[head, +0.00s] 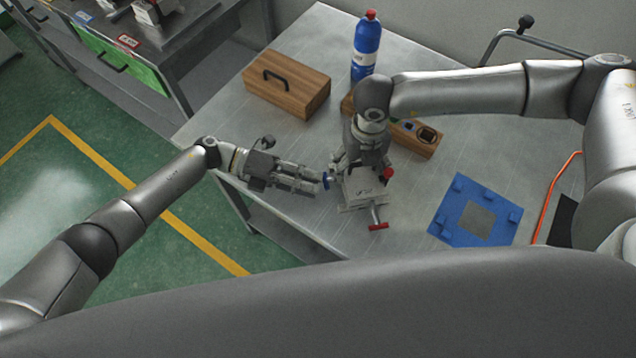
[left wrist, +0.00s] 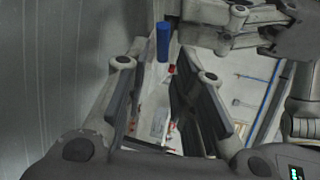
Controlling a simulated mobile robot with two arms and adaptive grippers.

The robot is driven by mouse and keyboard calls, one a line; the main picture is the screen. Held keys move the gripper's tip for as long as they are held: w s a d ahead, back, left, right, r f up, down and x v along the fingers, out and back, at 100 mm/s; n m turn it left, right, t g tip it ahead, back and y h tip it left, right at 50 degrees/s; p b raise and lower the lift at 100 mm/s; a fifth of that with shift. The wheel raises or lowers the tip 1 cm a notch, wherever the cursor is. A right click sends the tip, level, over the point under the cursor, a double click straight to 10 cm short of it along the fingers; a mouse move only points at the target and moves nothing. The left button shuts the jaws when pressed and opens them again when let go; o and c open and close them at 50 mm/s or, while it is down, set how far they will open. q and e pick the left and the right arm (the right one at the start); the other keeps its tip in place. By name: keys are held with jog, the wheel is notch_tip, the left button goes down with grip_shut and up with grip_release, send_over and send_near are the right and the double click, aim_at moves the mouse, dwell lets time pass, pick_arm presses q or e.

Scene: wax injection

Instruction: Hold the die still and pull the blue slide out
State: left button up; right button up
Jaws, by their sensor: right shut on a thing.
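The die (head: 360,190) is a pale metal block on the table, with a red knob and a red T-handle (head: 378,224). The blue slide (head: 326,180) shows its knob on the die's left side. In the left wrist view the blue knob (left wrist: 162,42) is a blue cylinder just beyond the fingertips. My left gripper (head: 317,183) is open, its fingers pointing at the knob; contact cannot be told. My right gripper (head: 352,168) comes from above and is shut on the die; its arm hides part of the die's back.
A wooden box (head: 288,84) with a black handle and a blue bottle (head: 367,48) stand behind. A wooden block with holes (head: 415,140) lies behind the right gripper. A blue square frame (head: 475,210) lies at right. The table's left edge runs beneath my left gripper.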

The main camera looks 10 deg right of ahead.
aim_at(335, 179)
pick_arm(q)
jog(key=shift+x, duration=1.3)
grip_shut()
